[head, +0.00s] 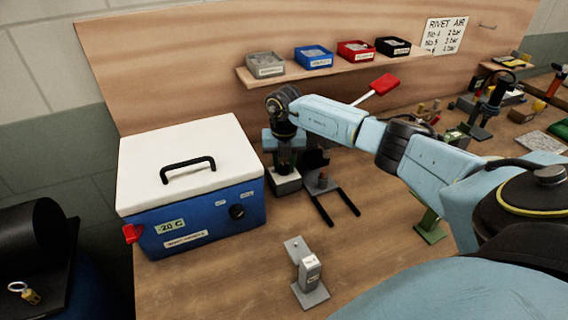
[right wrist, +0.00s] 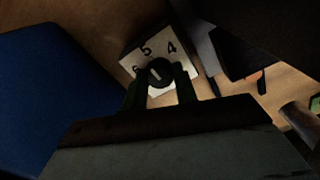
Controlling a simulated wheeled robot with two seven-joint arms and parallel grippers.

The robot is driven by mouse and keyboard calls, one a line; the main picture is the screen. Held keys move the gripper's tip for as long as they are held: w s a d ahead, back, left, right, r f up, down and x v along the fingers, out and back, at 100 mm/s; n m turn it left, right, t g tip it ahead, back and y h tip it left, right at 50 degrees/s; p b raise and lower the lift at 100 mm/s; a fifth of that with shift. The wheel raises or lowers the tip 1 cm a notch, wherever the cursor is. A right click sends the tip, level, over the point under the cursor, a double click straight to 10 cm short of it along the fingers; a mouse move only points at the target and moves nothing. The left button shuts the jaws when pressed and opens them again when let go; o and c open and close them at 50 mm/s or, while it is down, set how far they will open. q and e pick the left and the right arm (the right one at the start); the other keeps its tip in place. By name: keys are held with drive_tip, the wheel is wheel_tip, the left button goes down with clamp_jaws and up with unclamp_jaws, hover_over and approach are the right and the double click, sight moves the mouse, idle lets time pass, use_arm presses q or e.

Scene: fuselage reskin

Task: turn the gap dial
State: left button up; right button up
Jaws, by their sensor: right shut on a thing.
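The gap dial is a round dark knob (right wrist: 158,73) with a pale mark, on a white face (right wrist: 140,58) with the numerals 4 and 5 readable and another partly hidden. My right gripper (right wrist: 161,84) is shut on the knob, one finger on each side. In the head view my right gripper (head: 285,168) points down onto a small block with a pale face (head: 286,186), just right of the blue cooler. The knob itself is hidden there by the gripper. My left gripper is in neither view.
A blue cooler (head: 205,222) with a white lid stands close on the left. A dark two-pronged fixture (head: 340,204) is just right of the block. A red-handled lever (head: 382,85) rises behind my arm. A grey stand (head: 309,275) is in front, with bare bench around it.

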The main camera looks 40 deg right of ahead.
sight(284, 166)
drive_tip(key=n+b, duration=0.1)
drive_tip(key=n, duration=0.5)
drive_tip(key=n+b, duration=0.1)
drive_tip(key=n, duration=0.4)
idle(0.3)
drive_tip(key=shift+n, duration=0.4)
drive_tip(key=o, duration=1)
drive_tip(key=shift+c, duration=0.2)
wheel_tip(284, 166, up, 14)
drive_tip(key=shift+f, duration=0.25)
